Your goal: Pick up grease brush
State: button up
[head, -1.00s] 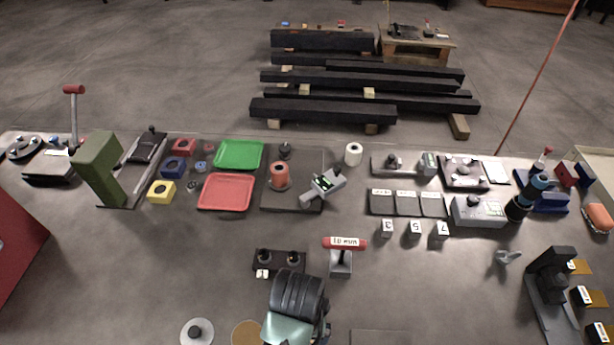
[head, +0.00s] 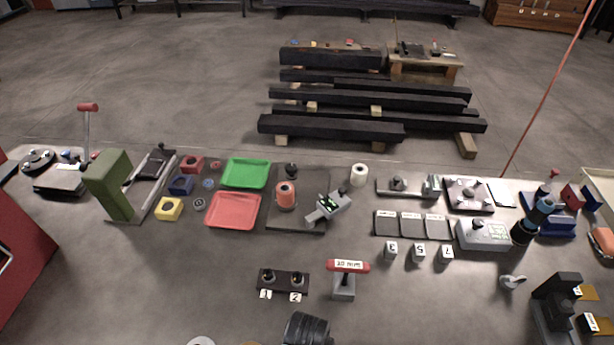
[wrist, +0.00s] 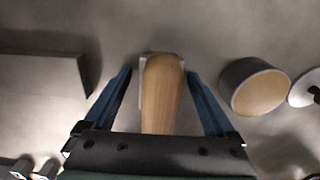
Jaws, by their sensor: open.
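The grease brush shows in the wrist view as a tan wooden handle (wrist: 161,100) with a pale grey part at its far end, partly hidden behind the handle. My gripper (wrist: 160,74) is open, with one blue finger on each side of the handle and a visible gap to both. The bristles cannot be made out. In the head view, only a dark part of my arm shows at the bottom edge. My fingers and the brush are out of that view.
In the wrist view, a round tin (wrist: 240,92) with a tan inside stands close right of my gripper, beside a pale disc (wrist: 303,90).

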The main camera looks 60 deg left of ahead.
grip_shut()
dwell(0.3)
notch_tip(320, 180, up, 10)
jog(key=shift+r+b, duration=0.1)
jog(key=shift+b, duration=0.5)
jog(key=c, duration=0.8)
grip_release()
jog(key=c, duration=0.5)
